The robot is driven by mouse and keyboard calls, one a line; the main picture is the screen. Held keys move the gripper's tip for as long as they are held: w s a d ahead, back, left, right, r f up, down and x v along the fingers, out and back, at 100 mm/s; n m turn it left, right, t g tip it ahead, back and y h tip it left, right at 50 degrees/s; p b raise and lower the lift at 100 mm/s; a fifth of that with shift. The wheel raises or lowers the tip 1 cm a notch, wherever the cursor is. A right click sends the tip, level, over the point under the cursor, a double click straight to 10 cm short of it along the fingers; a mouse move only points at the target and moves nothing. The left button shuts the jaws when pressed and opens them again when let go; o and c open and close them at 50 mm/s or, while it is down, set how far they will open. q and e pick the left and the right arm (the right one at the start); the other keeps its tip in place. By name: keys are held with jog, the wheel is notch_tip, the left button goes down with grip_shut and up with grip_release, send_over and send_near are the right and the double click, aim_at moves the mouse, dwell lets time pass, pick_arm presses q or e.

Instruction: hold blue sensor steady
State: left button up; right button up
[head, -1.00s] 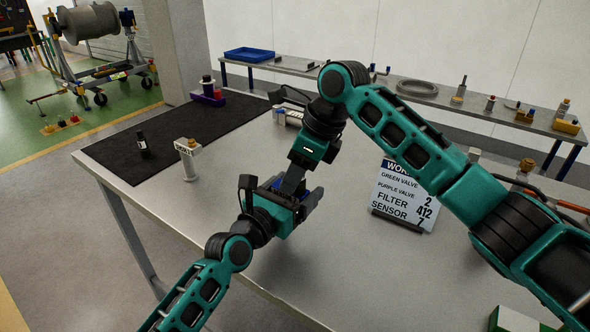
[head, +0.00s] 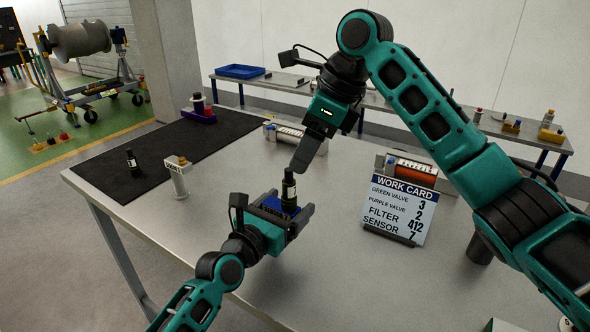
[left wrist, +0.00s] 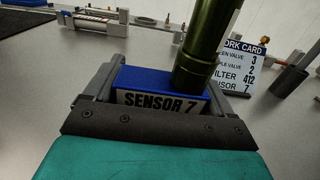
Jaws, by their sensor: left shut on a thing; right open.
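The blue sensor (head: 272,203) sits between the fingers of my left gripper (head: 291,215), above the table. In the left wrist view the blue sensor (left wrist: 160,82) shows a "SENSOR 7" label, with a gripper finger at each side. A dark cylinder (head: 289,190) with a light band stands upright at the sensor; in the left wrist view it looks olive (left wrist: 203,45) and overlaps the sensor's right part. Whether it is joined to it I cannot tell. My right gripper (head: 308,158) is open, pointing down just above the cylinder's top; one finger shows clearly.
A work card (head: 399,209) reading sensor 7 stands right of the left gripper. Behind it is an orange-bodied cylinder unit (head: 412,171). A white post (head: 178,178) and a black mat (head: 215,143) with a small black bottle (head: 132,162) are at left. The front table is clear.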

pick_arm(q)
jog(key=o, duration=1)
pick_arm(e)
jog(key=shift+v, duration=1.1)
